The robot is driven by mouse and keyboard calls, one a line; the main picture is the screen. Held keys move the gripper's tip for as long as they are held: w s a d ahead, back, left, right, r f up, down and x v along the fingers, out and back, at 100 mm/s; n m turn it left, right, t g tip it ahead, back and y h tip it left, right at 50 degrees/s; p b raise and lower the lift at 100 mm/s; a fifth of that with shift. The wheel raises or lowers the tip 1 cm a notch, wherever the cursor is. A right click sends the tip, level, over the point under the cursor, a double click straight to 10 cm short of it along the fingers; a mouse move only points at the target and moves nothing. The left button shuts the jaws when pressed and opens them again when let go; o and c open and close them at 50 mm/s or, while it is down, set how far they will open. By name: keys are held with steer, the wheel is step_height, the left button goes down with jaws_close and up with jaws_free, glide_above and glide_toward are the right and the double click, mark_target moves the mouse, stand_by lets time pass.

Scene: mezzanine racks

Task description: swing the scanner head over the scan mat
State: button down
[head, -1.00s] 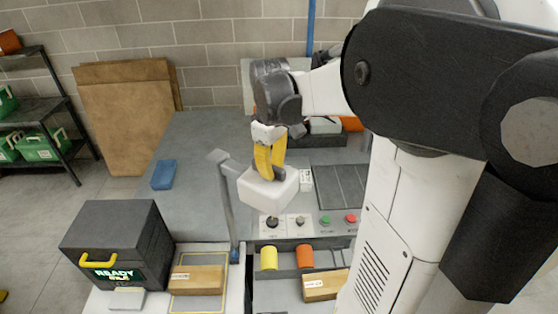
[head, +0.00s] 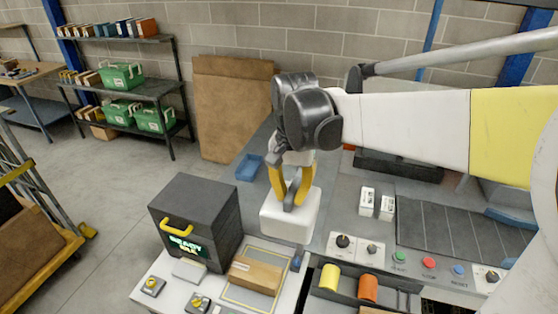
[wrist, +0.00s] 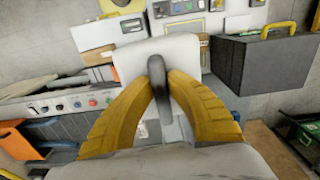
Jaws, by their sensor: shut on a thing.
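The scanner head (head: 289,216) is a white rounded block with a dark grey handle on top. My gripper (head: 290,192) has its yellow fingers closed around that handle. The wrist view shows the handle (wrist: 158,90) between the fingers and the white block (wrist: 150,58) beyond it. The scan mat (head: 238,297) is a yellow-outlined patch on the bench with a brown carton (head: 256,275) lying on it. The head hangs above the bench, just beyond the mat's far right corner, apart from the carton. The blue-grey post (head: 297,259) shows only low down; its arm is hidden.
A dark box (head: 196,222) with a yellow handle and a lit READY display stands left of the mat. Yellow and orange rolls (head: 348,283) lie in a tray at right. A button panel (head: 415,262) and a dark conveyor (head: 450,230) are further right.

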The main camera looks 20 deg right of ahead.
steer(key=w+a+m+b, duration=0.2)
steer(key=w+a+m, duration=0.5)
steer(key=w, duration=0.3)
steer(key=shift+w+a+m, duration=0.2)
steer(key=shift+w+m, duration=0.05)
steer(key=shift+m, duration=0.15)
steer(key=c, duration=1.3)
jaws_free()
steer(key=shift+d, duration=0.1)
steer(key=shift+c, duration=0.2)
step_height(320, 180, up, 12)
